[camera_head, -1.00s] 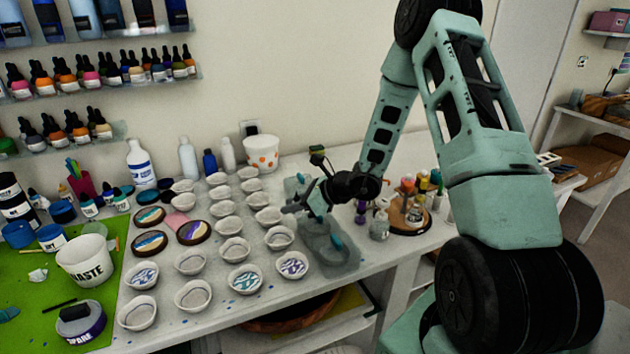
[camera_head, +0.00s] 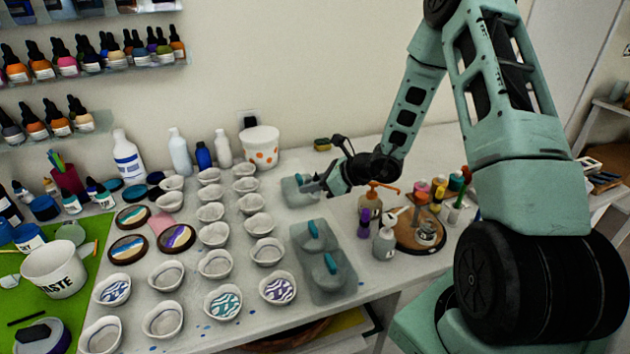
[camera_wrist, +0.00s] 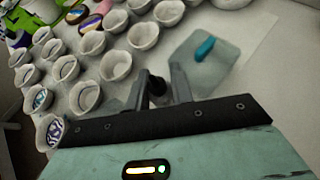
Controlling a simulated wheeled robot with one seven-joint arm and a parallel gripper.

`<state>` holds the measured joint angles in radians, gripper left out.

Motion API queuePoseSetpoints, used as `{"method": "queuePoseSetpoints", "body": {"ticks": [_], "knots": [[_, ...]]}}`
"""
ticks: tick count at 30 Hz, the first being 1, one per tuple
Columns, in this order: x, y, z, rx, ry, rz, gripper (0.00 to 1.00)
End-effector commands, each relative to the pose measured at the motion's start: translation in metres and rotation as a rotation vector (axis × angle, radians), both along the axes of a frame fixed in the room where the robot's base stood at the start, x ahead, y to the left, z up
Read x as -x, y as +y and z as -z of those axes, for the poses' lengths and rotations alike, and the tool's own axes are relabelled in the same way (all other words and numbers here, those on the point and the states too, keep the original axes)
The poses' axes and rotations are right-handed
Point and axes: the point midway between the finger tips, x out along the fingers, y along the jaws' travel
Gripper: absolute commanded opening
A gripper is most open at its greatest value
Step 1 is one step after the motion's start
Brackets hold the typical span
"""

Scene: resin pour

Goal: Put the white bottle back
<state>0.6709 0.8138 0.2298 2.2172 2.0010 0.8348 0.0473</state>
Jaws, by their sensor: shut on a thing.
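White bottles stand along the wall: a large one with a blue label (camera_head: 128,160), a plain tall one (camera_head: 180,154) and a small one (camera_head: 222,149). They are upright and apart from my gripper. A pale pump bottle (camera_head: 384,245) stands right of the grey blocks. I cannot tell which bottle the task means.
Rows of small pale cups (camera_head: 214,265) fill the table's middle. A spotted white bucket (camera_head: 260,150) stands behind them. A round wooden tray (camera_head: 420,240) with small bottles is to the right.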

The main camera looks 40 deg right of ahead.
Motion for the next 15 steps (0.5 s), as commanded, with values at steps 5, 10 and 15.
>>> {"method": "queuePoseSetpoints", "body": {"ticks": [5, 10, 15], "knots": [[0.0, 0.0, 0.012, -0.001, 0.0, 0.001, 0.0], [0.0, 0.0, 0.029, 0.0, 0.0, 0.0, 0.0], [0.0, 0.0, 0.048, -0.001, 0.001, 0.001, 0.0]]}}
